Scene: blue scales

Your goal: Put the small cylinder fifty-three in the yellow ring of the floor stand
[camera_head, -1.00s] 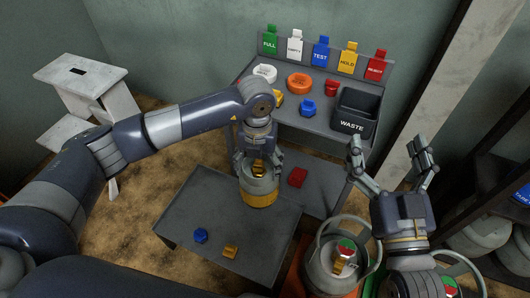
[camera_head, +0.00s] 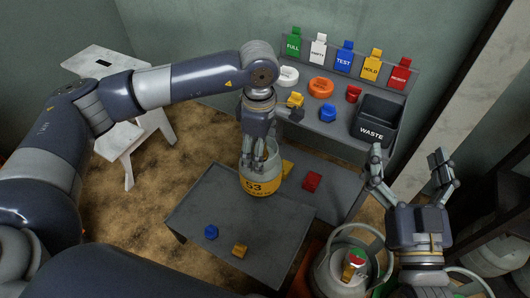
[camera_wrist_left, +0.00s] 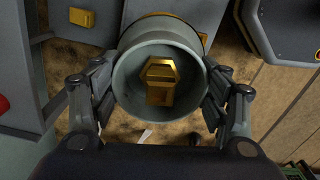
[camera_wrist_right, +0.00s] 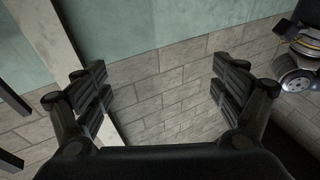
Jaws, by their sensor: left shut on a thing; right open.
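The small cylinder fifty-three (camera_head: 262,184) is grey with a yellow band marked 53. It is upright at the far edge of the low grey table (camera_head: 226,213); whether it touches the table I cannot tell. My left gripper (camera_head: 257,150) comes down from above and is shut on its collar. In the left wrist view the round collar (camera_wrist_left: 125,85) sits between the fingers, with a yellow valve cap (camera_wrist_left: 160,80) inside. My right gripper (camera_head: 411,170) is open and empty at the right; its spread fingers (camera_wrist_right: 160,90) face the wall. I cannot make out the yellow ring of the floor stand.
A grey bench (camera_head: 330,135) at the back bears colored rings, caps and a black waste bin (camera_head: 377,122). Another cylinder (camera_head: 335,275) stands at front right. A white step stool (camera_head: 132,150) stands left.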

